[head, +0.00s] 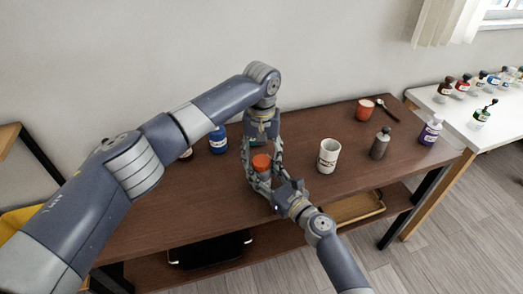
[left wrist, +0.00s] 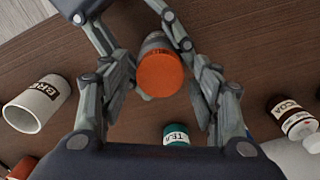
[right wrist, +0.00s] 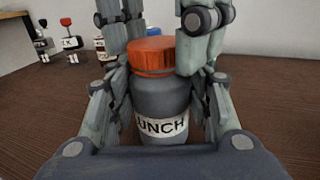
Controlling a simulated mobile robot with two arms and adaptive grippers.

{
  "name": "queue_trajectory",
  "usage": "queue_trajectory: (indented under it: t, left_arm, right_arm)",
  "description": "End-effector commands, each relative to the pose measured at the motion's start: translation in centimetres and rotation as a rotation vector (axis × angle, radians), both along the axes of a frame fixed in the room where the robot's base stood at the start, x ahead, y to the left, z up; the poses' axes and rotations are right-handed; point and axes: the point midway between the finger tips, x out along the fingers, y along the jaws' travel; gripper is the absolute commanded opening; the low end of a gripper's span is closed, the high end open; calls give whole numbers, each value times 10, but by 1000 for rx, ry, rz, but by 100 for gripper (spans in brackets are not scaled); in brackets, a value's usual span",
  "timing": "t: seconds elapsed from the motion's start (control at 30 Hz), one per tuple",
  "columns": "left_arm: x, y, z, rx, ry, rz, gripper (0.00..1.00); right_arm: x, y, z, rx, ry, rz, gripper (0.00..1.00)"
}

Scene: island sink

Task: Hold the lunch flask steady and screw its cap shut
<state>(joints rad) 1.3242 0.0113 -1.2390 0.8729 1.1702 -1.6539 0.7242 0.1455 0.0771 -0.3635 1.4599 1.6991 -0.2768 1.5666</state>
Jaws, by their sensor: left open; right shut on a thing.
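The lunch flask (right wrist: 162,105) stands upright on the brown table, a grey bottle with a white label reading "UNCH". Its orange cap (head: 261,161) sits on top; whether it is threaded tight I cannot tell. In the left wrist view the cap (left wrist: 160,74) lies between the fingers of my left gripper (left wrist: 163,82), which are open with gaps on both sides. My left gripper comes down from above the flask. My right gripper (right wrist: 162,120) is shut on the flask body from the front, one finger on each side. The table hides behind both grippers in part.
A blue jar (head: 218,140) is at left. A green tea jar (left wrist: 177,136) stands near the flask. The front left tabletop is clear.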

Motion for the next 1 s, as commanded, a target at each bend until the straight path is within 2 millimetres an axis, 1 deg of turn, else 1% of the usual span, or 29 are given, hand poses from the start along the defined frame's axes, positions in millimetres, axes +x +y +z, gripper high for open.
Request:
queue_trajectory:
  t: [0.2,0.23,0.27,0.3,0.37,0.4,0.43,0.57,0.83,1.0]
  left_arm:
    - [0,0,0,0,0,0,57]
    - [0,0,0,0,1,1,53]
    - [0,0,0,0,1,1,46]
    - [0,0,0,0,1,1,37]
    - [0,0,0,0,1,1,23]
    - [0,0,0,0,1,1,14]
    - [0,0,0,0,1,1,12]
    - [0,0,0,0,1,-16,11]
    - [0,0,-1,-1,2,-257,11]
    - [0,1,-1,0,2,-285,11]
  right_arm:
    - [0,0,0,0,0,0,0]
    - [0,0,0,0,0,0,0]
    - [0,0,0,0,0,0,0]
    - [0,0,0,0,0,0,0]
    - [0,0,0,0,0,0,0]
    - [0,0,0,0,0,0,0]
    - [0,0,0,0,0,0,0]
    - [0,0,0,0,0,0,0]
    - [0,0,0,0,0,0,0]
    - [0,0,0,0,0,0,0]
